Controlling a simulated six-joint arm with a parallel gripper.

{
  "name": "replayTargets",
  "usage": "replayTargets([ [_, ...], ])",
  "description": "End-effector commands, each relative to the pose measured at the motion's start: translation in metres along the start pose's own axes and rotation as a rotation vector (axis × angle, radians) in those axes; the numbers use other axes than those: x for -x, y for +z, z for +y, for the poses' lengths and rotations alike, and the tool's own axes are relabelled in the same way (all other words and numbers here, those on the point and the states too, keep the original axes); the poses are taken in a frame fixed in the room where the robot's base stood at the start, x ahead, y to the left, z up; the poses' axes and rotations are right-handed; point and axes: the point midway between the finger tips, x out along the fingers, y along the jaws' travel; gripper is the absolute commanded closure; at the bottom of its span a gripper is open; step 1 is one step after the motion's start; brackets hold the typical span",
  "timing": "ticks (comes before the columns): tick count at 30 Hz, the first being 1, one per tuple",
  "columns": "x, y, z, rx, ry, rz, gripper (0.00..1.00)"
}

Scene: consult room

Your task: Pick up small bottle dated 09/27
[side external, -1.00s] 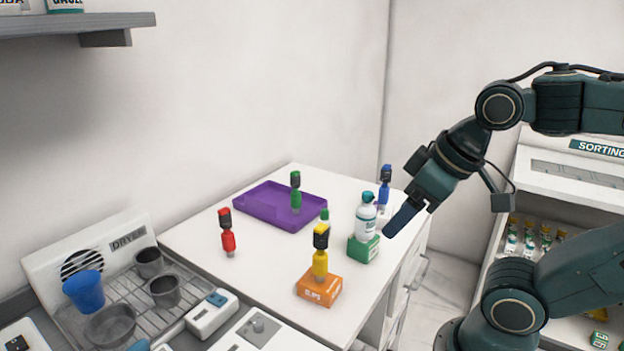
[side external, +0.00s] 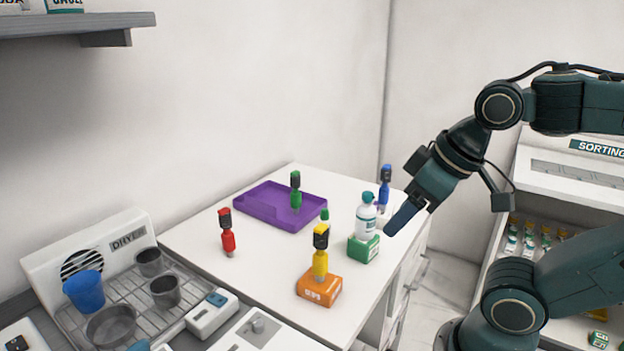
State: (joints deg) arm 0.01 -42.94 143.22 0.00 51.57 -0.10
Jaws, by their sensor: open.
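Several small bottles with dark tops stand on the white table: a red one (side external: 228,240), a green one (side external: 296,198) at the purple tray, a yellow one (side external: 320,264) on an orange box, and a blue one (side external: 384,195) at the back right. A white bottle with a teal cap (side external: 366,220) stands on a green box (side external: 363,248). A green-topped item (side external: 325,216) is partly hidden behind the yellow bottle. No 09/27 date is readable on any of them. My gripper (side external: 402,217) is open and points down-left, in the picture just right of the white bottle.
The purple tray (side external: 262,214) lies at the back of the table (side external: 197,232). A drying rack (side external: 128,290) with metal cups and a blue cup (side external: 84,291) is at the left. A sorting cabinet (side external: 545,190) with many small bottles stands at the right. The table's front left is clear.

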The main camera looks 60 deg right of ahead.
Motion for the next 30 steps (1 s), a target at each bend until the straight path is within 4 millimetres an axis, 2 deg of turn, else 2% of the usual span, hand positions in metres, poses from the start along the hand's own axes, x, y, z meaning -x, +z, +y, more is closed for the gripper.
replayTargets([
  [5, 0.0, -0.006, 0.002, 0.039, 0.004, -0.01, 0.45],
  [11, -0.002, -0.025, 0.008, 0.182, 0.012, -0.05, 0.45],
  [20, -0.013, -0.071, 0.026, 0.532, 0.0, -0.143, 0.45],
  [30, -0.041, -0.12, 0.056, 0.941, -0.068, -0.242, 0.45],
])
